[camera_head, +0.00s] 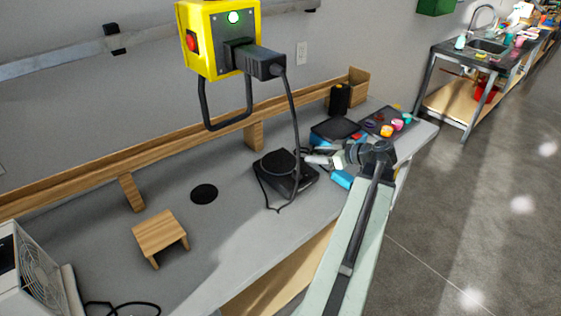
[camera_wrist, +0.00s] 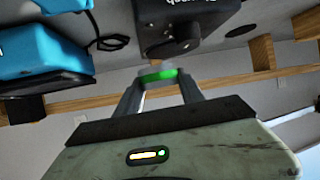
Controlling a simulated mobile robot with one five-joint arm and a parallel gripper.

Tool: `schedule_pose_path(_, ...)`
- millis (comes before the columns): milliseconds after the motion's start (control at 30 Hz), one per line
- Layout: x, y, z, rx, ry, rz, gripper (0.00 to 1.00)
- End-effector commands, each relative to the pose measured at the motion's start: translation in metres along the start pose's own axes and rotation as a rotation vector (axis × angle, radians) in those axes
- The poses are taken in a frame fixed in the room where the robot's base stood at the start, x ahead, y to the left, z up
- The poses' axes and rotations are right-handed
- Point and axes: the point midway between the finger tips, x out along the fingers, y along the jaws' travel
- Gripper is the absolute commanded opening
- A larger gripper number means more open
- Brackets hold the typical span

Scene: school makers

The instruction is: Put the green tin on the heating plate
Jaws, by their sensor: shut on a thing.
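The green tin (camera_wrist: 158,75) is between the two fingers of my gripper (camera_wrist: 160,84) in the wrist view, showing a green band and a pale end. My gripper is shut on it. The heating plate (camera_wrist: 172,16), a black box with a knob, is just beyond the tin in that upturned view. In the head view the heating plate (camera_head: 287,178), with a round dark top, sits on the grey bench, and my gripper (camera_head: 318,159) is at its right side. The tin is too small to make out there. I cannot tell whether tin and plate touch.
A cable hangs from the yellow box (camera_head: 215,45) to the plate area. A wooden stand (camera_head: 159,230) is left. A dark tray (camera_head: 375,119) holds small coloured items.

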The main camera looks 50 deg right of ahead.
Motion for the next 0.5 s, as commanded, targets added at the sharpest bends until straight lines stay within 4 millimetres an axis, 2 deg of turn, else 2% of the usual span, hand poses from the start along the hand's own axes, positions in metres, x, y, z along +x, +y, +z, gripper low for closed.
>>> schedule_pose_path(100, 0.035, -0.011, -0.011, -0.003, 0.000, -0.006, 0.06)
schedule_pose_path(300, 0.090, -0.024, -0.032, -0.001, 0.000, -0.004, 0.06)
schedule_pose_path(400, 0.107, -0.028, -0.038, -0.001, 0.000, -0.002, 0.06)
schedule_pose_path(500, 0.116, -0.030, -0.042, 0.001, 0.000, -0.001, 0.06)
